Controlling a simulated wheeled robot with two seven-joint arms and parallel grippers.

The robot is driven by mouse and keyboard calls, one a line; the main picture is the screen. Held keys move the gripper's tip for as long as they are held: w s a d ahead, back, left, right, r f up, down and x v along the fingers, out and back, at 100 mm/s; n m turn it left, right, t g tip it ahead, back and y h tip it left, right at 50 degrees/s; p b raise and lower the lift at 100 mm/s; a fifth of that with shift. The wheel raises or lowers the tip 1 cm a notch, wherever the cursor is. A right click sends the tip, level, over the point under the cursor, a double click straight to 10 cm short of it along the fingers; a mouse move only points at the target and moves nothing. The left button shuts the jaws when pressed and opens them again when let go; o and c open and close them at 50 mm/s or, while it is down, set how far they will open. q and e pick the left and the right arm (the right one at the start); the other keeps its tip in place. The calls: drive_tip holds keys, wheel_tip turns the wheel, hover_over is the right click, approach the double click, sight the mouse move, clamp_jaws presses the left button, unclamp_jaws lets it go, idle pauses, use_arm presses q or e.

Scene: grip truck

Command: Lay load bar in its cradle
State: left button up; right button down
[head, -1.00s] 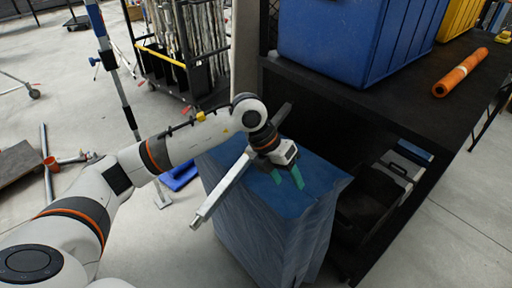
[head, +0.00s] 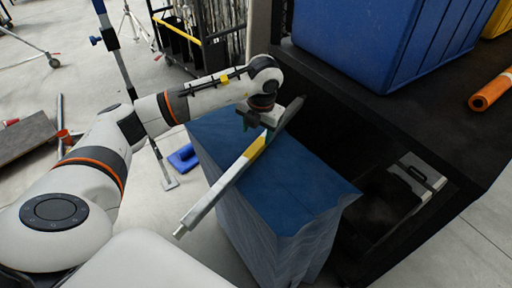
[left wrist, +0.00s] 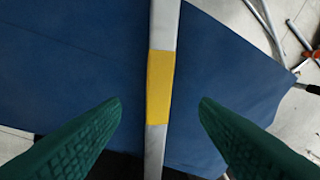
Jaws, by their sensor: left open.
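The load bar (head: 215,192) is a long grey metal bar with a yellow band. It lies slantwise across the top of a blue-covered stack (head: 300,190), and its near end overhangs the stack's left side. My left gripper (head: 268,134) is open above the bar, by the yellow band. In the left wrist view the bar (left wrist: 162,25) runs upright between the two spread green fingers of the left gripper (left wrist: 160,104), with a gap on each side. I cannot make out a cradle. My right gripper is not in view.
A dark shelf unit (head: 440,112) stands close on the right, with a big blue crate (head: 385,40) and an orange roll (head: 490,90) on top. A cart of poles (head: 190,40) stands behind.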

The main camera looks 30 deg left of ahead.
sight(256, 147)
use_arm(q)
drive_tip(key=shift+w+a+f, duration=0.1)
drive_tip(key=shift+w+f, duration=0.05)
drive_tip(key=shift+f, duration=0.65)
drive_tip(key=f, duration=0.3)
drive_tip(key=f+p, duration=0.1)
drive_tip(key=shift+a+f, duration=0.15)
drive_tip(key=shift+a, duration=0.1)
drive_tip(key=shift+w+f, duration=0.15)
drive_tip(key=shift+f, duration=0.3)
clamp_jaws()
drive_tip(key=shift+r, duration=0.1)
